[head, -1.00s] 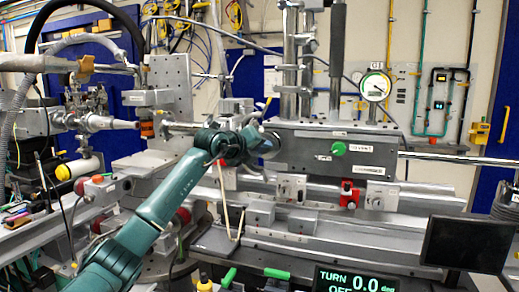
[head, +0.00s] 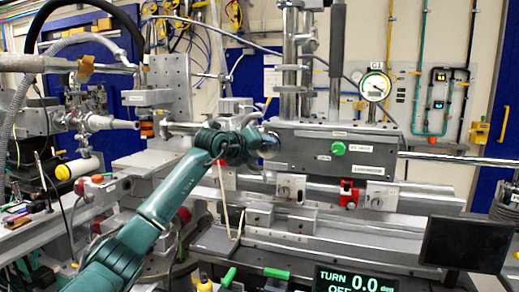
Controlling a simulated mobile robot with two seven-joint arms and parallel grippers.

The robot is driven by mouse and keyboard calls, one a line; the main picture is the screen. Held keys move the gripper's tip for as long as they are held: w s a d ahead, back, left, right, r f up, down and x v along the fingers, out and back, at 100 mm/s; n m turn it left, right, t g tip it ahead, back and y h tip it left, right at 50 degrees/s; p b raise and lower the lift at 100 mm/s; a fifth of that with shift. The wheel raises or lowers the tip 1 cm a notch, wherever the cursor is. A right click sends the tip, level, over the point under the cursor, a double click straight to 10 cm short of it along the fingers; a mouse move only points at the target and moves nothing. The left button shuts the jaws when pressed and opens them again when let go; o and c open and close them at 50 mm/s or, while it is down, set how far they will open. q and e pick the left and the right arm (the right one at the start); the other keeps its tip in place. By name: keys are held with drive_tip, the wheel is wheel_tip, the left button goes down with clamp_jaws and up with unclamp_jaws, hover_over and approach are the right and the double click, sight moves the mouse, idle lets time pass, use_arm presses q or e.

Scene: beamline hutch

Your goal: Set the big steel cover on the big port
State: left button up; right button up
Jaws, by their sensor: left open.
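My left arm reaches up from the lower left. Its gripper (head: 262,142) is at the left end of the grey instrument block (head: 320,150). The fingers are small and partly hidden by my wrist, and I see nothing clearly held in them. A round, dark metallic part (head: 271,146) shows at the block's front left, right by the gripper. I cannot tell whether it is the big steel cover or the big port, or whether the gripper touches it. My right gripper is not in view.
A steel rod (head: 455,158) sticks out right of the block. Vertical posts (head: 292,60) and a dial gauge (head: 374,87) stand above it. A dark monitor (head: 467,244) and a "TURN 0.0" display (head: 355,279) are in front. A perforated plate (head: 170,85) stands left.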

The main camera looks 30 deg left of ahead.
use_arm(q)
drive_tip(key=shift+s, duration=0.25)
drive_tip(key=b+v, duration=0.3)
drive_tip(key=v, duration=0.9)
drive_tip(key=shift+s+b, duration=0.3)
drive_tip(key=shift+s, duration=0.05)
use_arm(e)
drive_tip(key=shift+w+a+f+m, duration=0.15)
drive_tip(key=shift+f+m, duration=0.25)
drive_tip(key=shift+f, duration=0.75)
